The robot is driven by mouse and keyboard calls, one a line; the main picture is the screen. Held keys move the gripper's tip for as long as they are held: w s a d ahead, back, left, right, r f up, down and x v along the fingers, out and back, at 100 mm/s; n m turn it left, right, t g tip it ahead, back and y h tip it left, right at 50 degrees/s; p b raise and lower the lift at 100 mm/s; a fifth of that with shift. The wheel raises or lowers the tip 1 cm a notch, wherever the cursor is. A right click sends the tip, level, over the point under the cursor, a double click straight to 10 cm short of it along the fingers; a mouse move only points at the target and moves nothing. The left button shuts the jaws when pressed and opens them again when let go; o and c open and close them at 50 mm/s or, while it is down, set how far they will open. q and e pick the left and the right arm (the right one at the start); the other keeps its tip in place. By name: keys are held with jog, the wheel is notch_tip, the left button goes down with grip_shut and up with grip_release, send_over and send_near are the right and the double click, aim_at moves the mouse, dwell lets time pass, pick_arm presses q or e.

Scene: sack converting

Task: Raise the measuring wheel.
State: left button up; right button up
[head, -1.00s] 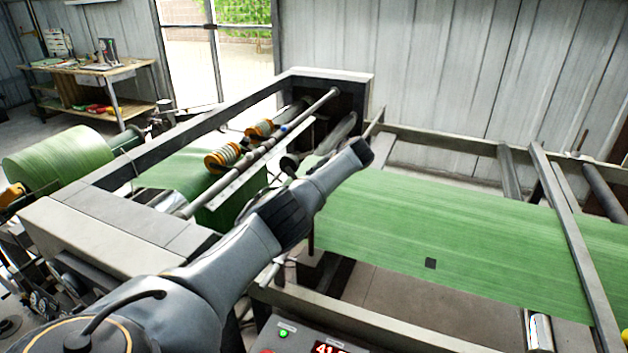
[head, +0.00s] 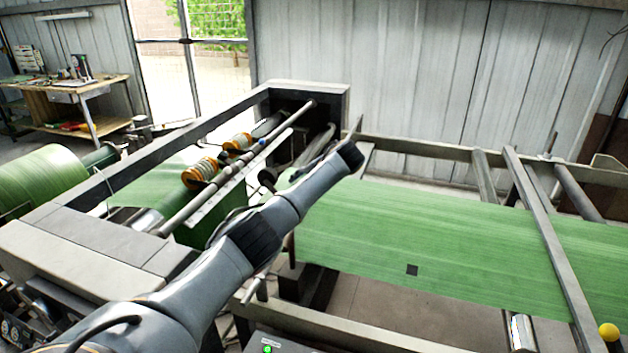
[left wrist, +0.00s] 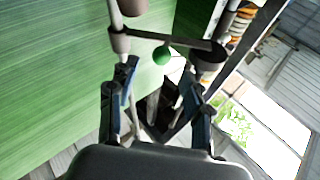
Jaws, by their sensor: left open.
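In the left wrist view, a green ball knob (left wrist: 161,56) sits just beyond and between the fingertips of my left gripper (left wrist: 158,78). The gripper is open, its fingers on either side of the knob's line and apart from it. A grey bar (left wrist: 172,40) runs behind the knob between a collar on a rod and a dark round part (left wrist: 208,60), which may be the measuring wheel; I cannot tell for sure. In the head view my left arm crosses the machine and hides this spot and the gripper. My right gripper is not in view.
The green web (head: 430,240) runs flat across the frame at right. Orange-ringed rollers (head: 200,172) sit on a long shaft left of my arm. A slanted frame bar (head: 548,235) crosses the web. A yellow ball (head: 609,332) shows at lower right. A workbench (head: 80,95) stands far left.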

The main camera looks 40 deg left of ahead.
pick_arm(q)
jog(key=v, duration=0.7)
jog(key=shift+d, duration=0.2)
